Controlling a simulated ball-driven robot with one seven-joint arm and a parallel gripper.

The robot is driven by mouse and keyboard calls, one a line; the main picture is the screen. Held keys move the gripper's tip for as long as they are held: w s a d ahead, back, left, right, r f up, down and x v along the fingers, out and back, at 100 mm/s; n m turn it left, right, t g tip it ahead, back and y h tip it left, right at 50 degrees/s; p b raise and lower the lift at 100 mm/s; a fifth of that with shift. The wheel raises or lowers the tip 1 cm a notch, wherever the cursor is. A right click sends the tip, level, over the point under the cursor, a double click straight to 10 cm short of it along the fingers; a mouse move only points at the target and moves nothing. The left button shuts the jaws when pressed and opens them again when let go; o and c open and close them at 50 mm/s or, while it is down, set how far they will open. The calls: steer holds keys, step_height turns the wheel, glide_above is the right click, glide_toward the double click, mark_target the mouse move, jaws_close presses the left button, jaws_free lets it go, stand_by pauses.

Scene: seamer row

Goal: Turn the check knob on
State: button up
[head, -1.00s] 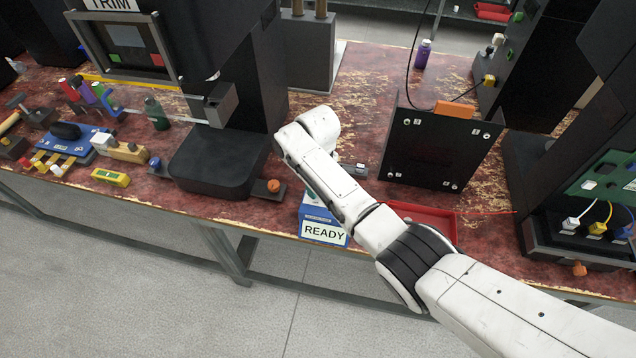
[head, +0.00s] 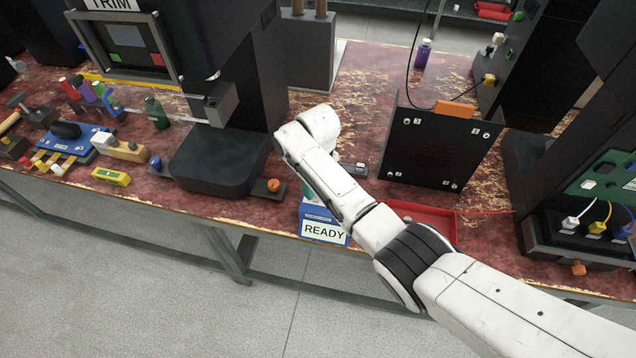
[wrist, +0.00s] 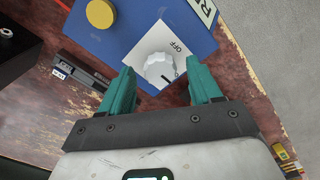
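The check knob (wrist: 160,68) is a white round knob with a dark pointer line, on a white plate marked OFF in the wrist view. The plate sits on a blue box (wrist: 125,40), which carries a READY label in the head view (head: 323,231). My gripper (wrist: 161,84) has two teal fingers, open and apart, with the knob between or just beyond their tips. I cannot tell whether the fingers touch it. The knob's line does not appear to point at OFF.
A yellow round button (wrist: 100,13) is on the same blue box. A small dark labelled block (wrist: 82,76) lies beside it on the worn red bench. In the head view a red tray (head: 425,219) and an upright black panel (head: 438,150) stand to the right.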

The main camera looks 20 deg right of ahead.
steer(key=shift+r, duration=0.1)
step_height(320, 180, up, 11)
steer(key=shift+f, duration=0.2)
stand_by(0.4)
steer(key=shift+s+f, duration=0.1)
steer(key=s+f+m+y, duration=0.1)
steer(key=s+f, duration=0.4)
steer(key=s, duration=0.4)
steer(key=s+f+m, duration=0.1)
steer(key=s+f, duration=0.5)
steer(key=s, duration=0.3)
steer(key=s+d+r+m, duration=0.1)
steer(key=s+d, duration=0.2)
steer(key=s, duration=0.7)
steer(key=s+d+m+t+h, duration=0.1)
steer(key=s+d, duration=0.3)
steer(key=s, duration=0.7)
steer(key=shift+r+m+b, duration=0.3)
steer(key=shift+r+b, duration=0.1)
